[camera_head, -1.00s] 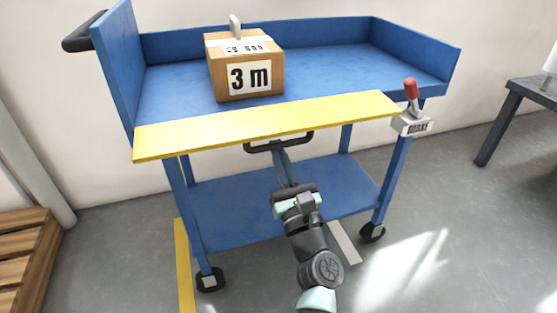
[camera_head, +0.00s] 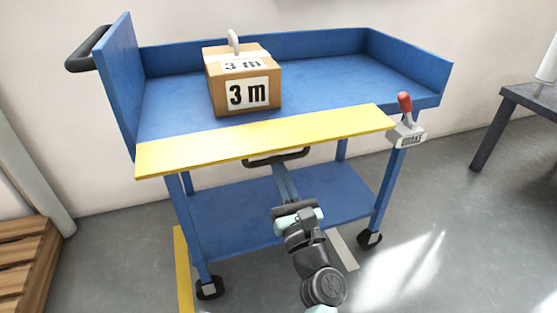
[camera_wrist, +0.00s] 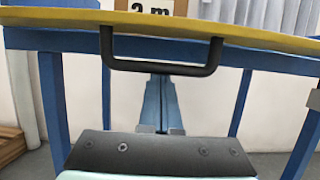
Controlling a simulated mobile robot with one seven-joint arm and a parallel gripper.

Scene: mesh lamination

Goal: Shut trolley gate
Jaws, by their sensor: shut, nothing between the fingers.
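The blue trolley (camera_head: 330,92) stands by the wall. Its yellow gate (camera_head: 265,140) is folded outward along the near side, lying roughly flat at deck level rather than standing up. A black bar handle (camera_head: 277,158) is on the gate's outer underside; in the wrist view the handle (camera_wrist: 162,68) hangs below the gate's yellow edge (camera_wrist: 225,29). My gripper (camera_head: 279,168) is shut and empty, pointing up at the handle from below and in front. In the wrist view its fingertips (camera_wrist: 158,80) are at the handle's lower edge; contact cannot be told.
A cardboard box (camera_head: 248,94) marked "3 m" sits on the deck behind the gate. A red-knobbed brake lever (camera_head: 405,104) is at the right front corner. The lower shelf (camera_head: 235,215) lies beneath my gripper. A wooden pallet (camera_head: 25,265) is at left, a dark table (camera_head: 525,97) at right.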

